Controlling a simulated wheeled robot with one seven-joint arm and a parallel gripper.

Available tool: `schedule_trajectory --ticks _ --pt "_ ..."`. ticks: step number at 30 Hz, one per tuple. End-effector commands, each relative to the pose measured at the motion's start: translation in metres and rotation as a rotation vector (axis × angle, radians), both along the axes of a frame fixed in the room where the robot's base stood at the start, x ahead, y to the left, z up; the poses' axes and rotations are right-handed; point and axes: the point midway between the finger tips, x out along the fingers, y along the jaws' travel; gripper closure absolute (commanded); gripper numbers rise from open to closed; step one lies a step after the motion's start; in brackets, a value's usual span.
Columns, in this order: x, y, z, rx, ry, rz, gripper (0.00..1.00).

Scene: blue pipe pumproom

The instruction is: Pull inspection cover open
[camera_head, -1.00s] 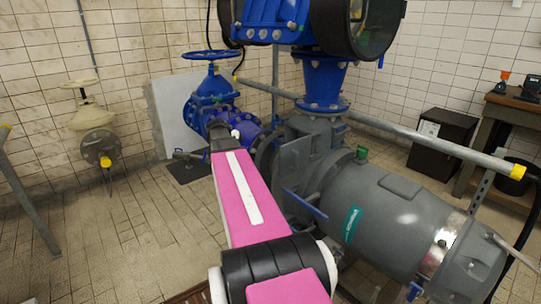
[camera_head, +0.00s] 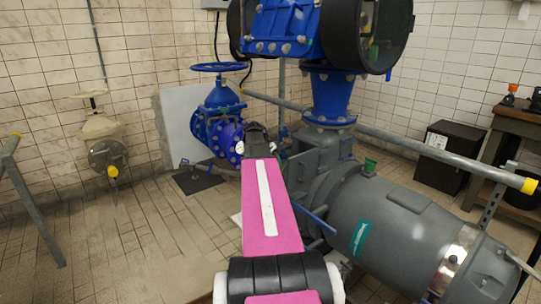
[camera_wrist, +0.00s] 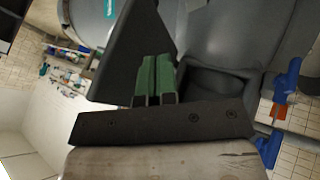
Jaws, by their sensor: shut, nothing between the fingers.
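In the wrist view, a dark flat panel (camera_wrist: 128,52), which looks like the inspection cover, stands out at an angle beside the grey pump casing (camera_wrist: 225,30). A shadowed recess (camera_wrist: 212,85) shows in the casing to its right. My gripper (camera_wrist: 156,62) has its green fingers together and empty, close to the panel's right edge; whether they touch it I cannot tell. In the head view, my pink arm reaches to the left side of the grey pump (camera_head: 395,222). The fingers and the cover cannot be made out there.
Blue handles (camera_wrist: 287,80) show right of my gripper in the wrist view. A blue valve with a handwheel (camera_head: 218,68) stands behind my arm. The tiled floor (camera_head: 130,255) to the left is open.

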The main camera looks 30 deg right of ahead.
Motion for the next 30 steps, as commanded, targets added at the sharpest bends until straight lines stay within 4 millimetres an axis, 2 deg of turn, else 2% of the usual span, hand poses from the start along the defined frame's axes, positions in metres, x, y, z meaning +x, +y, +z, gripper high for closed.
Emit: schedule_trajectory --ticks 2,4,9,24,26,30 --pt "-0.008 -0.006 -0.012 0.002 0.002 -0.002 1.00" --pt "-0.021 -0.005 -0.010 0.000 0.001 0.000 1.00" --pt "-0.039 -0.008 -0.010 0.000 0.000 0.000 1.00" --pt "-0.046 -0.009 -0.010 0.000 0.000 0.002 1.00" --pt "-0.050 -0.008 -0.010 0.001 0.000 0.016 1.00" --pt "-0.073 -0.007 -0.010 0.001 0.000 0.106 1.00"
